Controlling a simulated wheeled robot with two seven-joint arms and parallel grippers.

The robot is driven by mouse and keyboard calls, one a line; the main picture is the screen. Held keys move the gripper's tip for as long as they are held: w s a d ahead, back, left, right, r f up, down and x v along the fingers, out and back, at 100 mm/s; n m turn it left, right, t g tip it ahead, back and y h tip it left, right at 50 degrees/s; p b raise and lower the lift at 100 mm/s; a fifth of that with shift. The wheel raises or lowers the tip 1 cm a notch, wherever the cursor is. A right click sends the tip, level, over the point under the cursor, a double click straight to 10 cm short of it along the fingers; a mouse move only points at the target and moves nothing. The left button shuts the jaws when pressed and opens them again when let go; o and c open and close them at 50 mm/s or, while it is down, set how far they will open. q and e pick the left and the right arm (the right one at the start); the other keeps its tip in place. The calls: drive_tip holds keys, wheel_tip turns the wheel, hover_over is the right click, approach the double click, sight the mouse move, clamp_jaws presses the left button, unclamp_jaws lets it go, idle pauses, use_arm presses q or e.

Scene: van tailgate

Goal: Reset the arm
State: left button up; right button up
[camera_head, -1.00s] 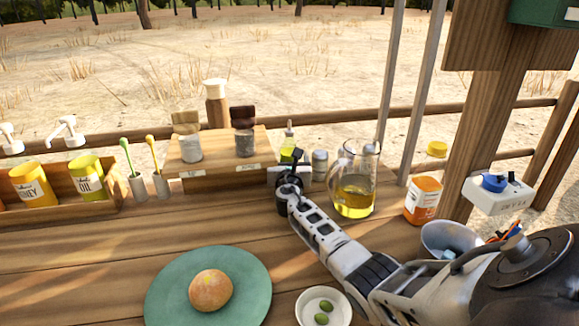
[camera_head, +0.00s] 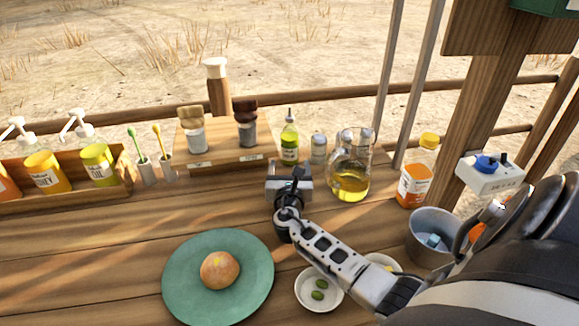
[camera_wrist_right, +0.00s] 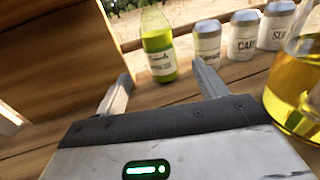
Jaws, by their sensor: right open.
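My right gripper (camera_head: 287,172) is low over the wooden counter, in front of the green bottle (camera_head: 289,139). In the right wrist view its two fingers (camera_wrist_right: 160,88) are spread with nothing between them. The green bottle (camera_wrist_right: 158,45) stands upright beyond the fingertips, apart from them. My right arm comes in from the lower right. My left gripper does not show in either view.
A glass jug of oil (camera_head: 350,172) stands right of my gripper, with an orange bottle (camera_head: 416,172) beyond. A raised wooden shelf (camera_head: 222,146) holds two shakers. A green plate (camera_head: 190,285) with a bun (camera_head: 220,270) and a bowl of olives (camera_head: 308,300) sit in front.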

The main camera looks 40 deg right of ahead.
sight(290, 133)
idle(0.3)
drive_tip(key=shift+w+d+f+b, duration=0.1)
drive_tip(key=shift+w+d+b, duration=0.3)
drive_tip(key=shift+w, duration=0.05)
drive_tip(key=b+x, duration=0.4)
drive_tip(key=x, duration=0.1)
drive_tip(key=b+x, duration=0.3)
drive_tip(key=x, duration=0.3)
drive_tip(key=shift+f+b, duration=0.25)
drive_tip(key=shift+b, duration=0.15)
wheel_tip(290, 133, up, 3)
drive_tip(key=p, duration=0.3)
drive_tip(key=shift+d, duration=0.1)
drive_tip(key=shift+s+r+p, duration=0.1)
drive_tip(key=shift+r+p, duration=0.2)
drive_tip(key=shift+p, duration=0.05)
drive_tip(key=shift+r, duration=0.2)
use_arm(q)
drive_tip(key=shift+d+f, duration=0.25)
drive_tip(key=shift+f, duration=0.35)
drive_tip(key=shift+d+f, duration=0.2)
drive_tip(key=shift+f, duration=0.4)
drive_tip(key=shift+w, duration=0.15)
